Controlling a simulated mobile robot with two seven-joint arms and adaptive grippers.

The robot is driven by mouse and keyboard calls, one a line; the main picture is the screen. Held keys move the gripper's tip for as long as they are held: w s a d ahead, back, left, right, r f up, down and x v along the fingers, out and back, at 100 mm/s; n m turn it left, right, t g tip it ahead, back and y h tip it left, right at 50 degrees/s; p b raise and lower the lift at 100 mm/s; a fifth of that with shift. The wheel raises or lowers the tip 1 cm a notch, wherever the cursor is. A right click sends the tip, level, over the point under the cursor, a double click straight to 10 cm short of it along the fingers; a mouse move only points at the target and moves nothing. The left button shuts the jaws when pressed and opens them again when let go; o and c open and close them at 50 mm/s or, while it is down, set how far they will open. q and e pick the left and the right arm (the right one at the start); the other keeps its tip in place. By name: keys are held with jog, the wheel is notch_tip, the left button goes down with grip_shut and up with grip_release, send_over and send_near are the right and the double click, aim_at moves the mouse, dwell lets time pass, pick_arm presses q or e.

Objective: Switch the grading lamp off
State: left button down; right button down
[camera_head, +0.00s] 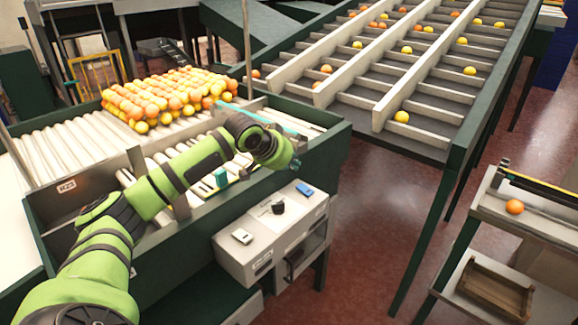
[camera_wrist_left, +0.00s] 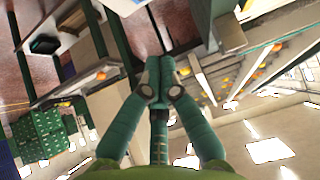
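A pale grey control box (camera_head: 250,262) stands below the roller conveyor in the head view. On its sloping top are a white switch (camera_head: 242,236), a black rotary knob (camera_head: 278,207) and a blue switch (camera_head: 304,189). Their labels are too small to read, and I cannot tell which one works the grading lamp. No lamp can be made out for sure. My left gripper (camera_head: 292,164) is above and behind the box, apart from it. In the left wrist view its fingertips (camera_wrist_left: 161,66) are together with nothing between them. My right gripper is not in view.
Oranges (camera_head: 165,98) are heaped on the roller conveyor (camera_head: 60,150). A sloping sorting table (camera_head: 345,93) with lanes and scattered fruit stands at the back right. A shelf cart (camera_head: 545,225) with one orange (camera_head: 514,207) and a wooden crate (camera_head: 490,290) is at right. Red floor lies between.

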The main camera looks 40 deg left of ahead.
pick_arm(q)
jog(key=shift+v, duration=1.15)
jog(key=shift+d, duration=0.1)
